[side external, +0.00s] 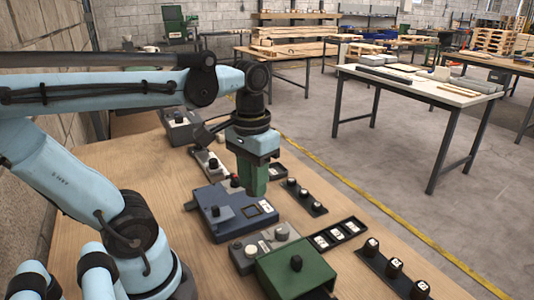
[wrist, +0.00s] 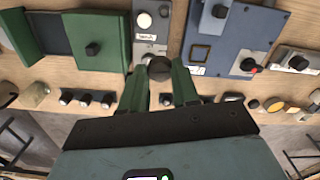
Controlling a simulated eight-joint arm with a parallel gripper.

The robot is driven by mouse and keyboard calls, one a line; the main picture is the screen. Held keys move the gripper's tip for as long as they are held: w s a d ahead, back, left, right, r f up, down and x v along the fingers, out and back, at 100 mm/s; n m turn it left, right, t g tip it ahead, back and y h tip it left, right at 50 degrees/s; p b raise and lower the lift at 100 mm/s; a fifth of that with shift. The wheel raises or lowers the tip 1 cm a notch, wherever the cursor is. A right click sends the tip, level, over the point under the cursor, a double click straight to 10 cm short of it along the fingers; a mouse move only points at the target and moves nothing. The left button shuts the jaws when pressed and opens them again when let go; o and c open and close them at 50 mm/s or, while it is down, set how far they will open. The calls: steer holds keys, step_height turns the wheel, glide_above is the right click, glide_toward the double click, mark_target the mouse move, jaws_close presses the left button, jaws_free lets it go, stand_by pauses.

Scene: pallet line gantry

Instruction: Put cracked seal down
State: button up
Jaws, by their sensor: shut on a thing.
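My gripper (side external: 253,190) points down over the work table, close to the back right of the blue box in the side view. In the wrist view its two green fingers (wrist: 160,82) are closed on a dark brown round piece (wrist: 159,68), which I take to be the cracked seal. No crack can be made out at this size. The seal shows at the fingertips, overlapping the lower end of a grey panel (wrist: 150,40). In the side view the fingers hide it, and I cannot tell whether it touches anything below.
The blue box (side external: 218,222), a grey control box (side external: 264,250) and a green box (side external: 296,276) stand near my gripper. Black button strips (side external: 305,197) and a black tray (side external: 337,236) lie to the right. Bare wood (side external: 130,170) is free at left.

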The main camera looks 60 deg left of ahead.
steer(key=s+f+n, duration=0.3)
steer(key=s+f, duration=0.1)
steer(key=s, duration=0.3)
glide_above(189, 235)
step_height(189, 235, down, 8)
steer(key=shift+s+r, duration=0.1)
steer(key=shift+f, duration=2.05)
steer(key=shift+f, duration=0.15)
steer(key=o, duration=0.8)
